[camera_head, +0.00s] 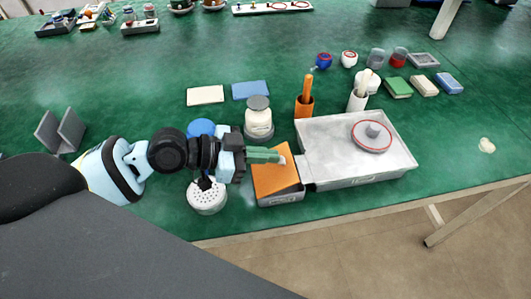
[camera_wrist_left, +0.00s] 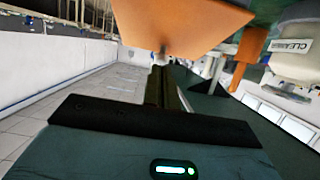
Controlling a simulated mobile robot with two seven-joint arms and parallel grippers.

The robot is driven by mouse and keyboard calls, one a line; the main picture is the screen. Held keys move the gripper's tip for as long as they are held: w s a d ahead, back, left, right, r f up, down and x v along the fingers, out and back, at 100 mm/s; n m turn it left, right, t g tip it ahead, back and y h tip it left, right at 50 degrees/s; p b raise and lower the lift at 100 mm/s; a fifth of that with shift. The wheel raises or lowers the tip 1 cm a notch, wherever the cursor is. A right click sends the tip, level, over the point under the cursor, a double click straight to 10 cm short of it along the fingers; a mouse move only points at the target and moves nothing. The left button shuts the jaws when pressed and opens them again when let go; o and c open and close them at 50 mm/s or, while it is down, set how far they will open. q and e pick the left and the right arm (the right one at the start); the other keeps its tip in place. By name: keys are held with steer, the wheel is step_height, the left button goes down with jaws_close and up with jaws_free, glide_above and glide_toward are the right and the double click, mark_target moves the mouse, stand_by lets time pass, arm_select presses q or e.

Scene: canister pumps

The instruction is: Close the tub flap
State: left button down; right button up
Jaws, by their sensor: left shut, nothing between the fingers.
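The small grey tub (camera_head: 282,199) stands near the table's front edge, left of a larger grey metal box. Its orange flap (camera_head: 274,181) lies over the tub's top in the head view; I cannot tell how far it is from flat. My left gripper (camera_head: 280,158) comes in from the left with its green fingers shut and empty at the flap's far part. In the left wrist view the orange flap (camera_wrist_left: 180,25) fills the top middle, just beyond the shut fingertips (camera_wrist_left: 163,68). Whether they touch it is unclear. My right gripper is not in view.
The grey metal box (camera_head: 335,160) bears a round red-rimmed lid (camera_head: 372,136). A white canister (camera_head: 258,122) and an orange holder (camera_head: 304,106) stand behind the flap. A perforated white container (camera_head: 206,196) is below my left wrist. The table's right front is mostly clear.

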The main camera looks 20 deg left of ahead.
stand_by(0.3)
